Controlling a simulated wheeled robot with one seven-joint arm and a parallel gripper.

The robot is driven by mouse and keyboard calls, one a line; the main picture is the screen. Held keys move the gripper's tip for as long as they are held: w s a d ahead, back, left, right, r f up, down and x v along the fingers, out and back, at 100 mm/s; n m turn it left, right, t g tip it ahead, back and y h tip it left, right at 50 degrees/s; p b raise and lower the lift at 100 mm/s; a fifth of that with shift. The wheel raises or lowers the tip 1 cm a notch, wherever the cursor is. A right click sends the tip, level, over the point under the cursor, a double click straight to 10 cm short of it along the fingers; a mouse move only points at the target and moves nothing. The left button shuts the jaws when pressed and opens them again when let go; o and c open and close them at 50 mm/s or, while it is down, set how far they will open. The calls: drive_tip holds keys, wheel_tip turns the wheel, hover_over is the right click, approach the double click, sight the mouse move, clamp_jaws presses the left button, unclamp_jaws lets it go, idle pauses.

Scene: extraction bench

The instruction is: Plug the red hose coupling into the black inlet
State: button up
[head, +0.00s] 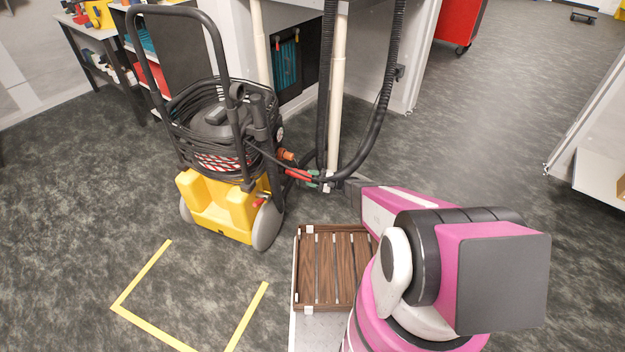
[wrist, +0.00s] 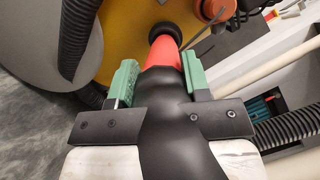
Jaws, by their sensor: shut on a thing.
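The red hose coupling (wrist: 163,54) lies between the green finger pads of my gripper (wrist: 160,76), with its black hose end running back between the fingers. My gripper is shut on it. The black inlet (wrist: 165,32) is a dark round ring on the yellow machine, straight ahead of the coupling in the wrist view. The coupling's tip meets or overlaps the ring there; I cannot tell how deep it sits. In the head view the red coupling (head: 298,175) points left at the machine's side, with my gripper (head: 314,180) to its right. The inlet is hard to make out there.
The yellow and black machine (head: 222,205) stands on the floor with cable coiled around it. An orange fitting (head: 286,155) sits just above the coupling. Black corrugated hose (head: 380,120) and a pale post (head: 336,100) are close behind my gripper. A wooden slatted crate (head: 335,228) lies in front.

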sight(294, 174)
drive_tip(key=shift+w+a, duration=0.35)
drive_tip(key=shift+a, duration=0.45)
drive_tip(key=shift+w+a, duration=0.3)
drive_tip(key=shift+a, duration=0.5)
drive_tip(key=o, duration=1.3)
drive_tip(key=shift+c, duration=0.2)
drive_tip(key=shift+d, duration=0.15)
drive_tip(key=s+d+f, duration=0.1)
drive_tip(key=d, duration=0.9)
drive_tip(key=shift+d+f, duration=0.2)
drive_tip(key=shift+f, duration=0.15)
drive_tip(key=shift+s, duration=0.1)
